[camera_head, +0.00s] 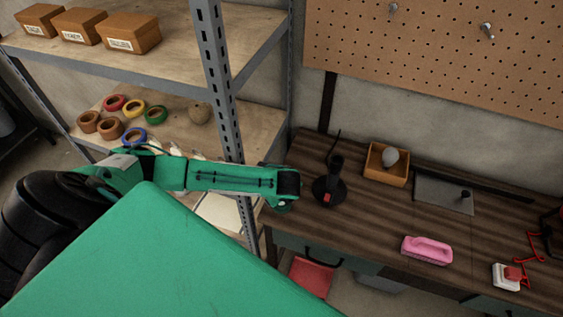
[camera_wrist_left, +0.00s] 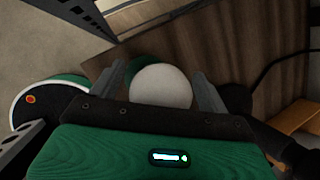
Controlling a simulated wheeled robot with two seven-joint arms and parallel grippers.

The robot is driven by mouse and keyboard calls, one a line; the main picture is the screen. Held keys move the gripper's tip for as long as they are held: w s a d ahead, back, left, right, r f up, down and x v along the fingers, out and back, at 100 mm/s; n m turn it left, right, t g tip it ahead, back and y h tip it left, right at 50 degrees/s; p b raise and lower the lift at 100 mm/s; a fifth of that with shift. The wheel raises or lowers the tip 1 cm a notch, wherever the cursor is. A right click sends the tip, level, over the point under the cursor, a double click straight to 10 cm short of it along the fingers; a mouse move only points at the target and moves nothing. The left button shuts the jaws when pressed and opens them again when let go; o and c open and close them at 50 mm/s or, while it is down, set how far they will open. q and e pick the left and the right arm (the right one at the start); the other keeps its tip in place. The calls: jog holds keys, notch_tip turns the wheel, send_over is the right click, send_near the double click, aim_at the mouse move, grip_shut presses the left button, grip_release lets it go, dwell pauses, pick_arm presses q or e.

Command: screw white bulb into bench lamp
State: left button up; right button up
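My left gripper (camera_wrist_left: 157,82) shows in the left wrist view with a grey finger on each side of a round white bulb (camera_wrist_left: 160,86). The fingers appear closed on the bulb; the exact contact is partly hidden. In the head view my left arm's end is at the bench's left end, with a small pale spot below it. The black bench lamp (camera_head: 331,182), with a red switch, stands upright just right of it. Its socket detail is too small to tell. My right gripper is not in view.
A wooden box (camera_head: 374,177) holding a greyish bulb (camera_head: 390,157) stands right of the lamp. A grey plate (camera_head: 435,194), pink brush (camera_head: 427,250) and white-red switch box (camera_head: 506,277) lie farther right. A metal shelf post (camera_head: 217,80) rises close behind my left arm.

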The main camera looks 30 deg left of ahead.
pick_arm(q)
jog(key=c, duration=1)
jog(key=shift+r, duration=0.15)
jog(key=shift+r+b, duration=0.3)
jog(key=shift+r, duration=0.3)
notch_tip(320, 180, up, 19)
jog(key=b, duration=0.4)
jog(key=shift+f, duration=0.2)
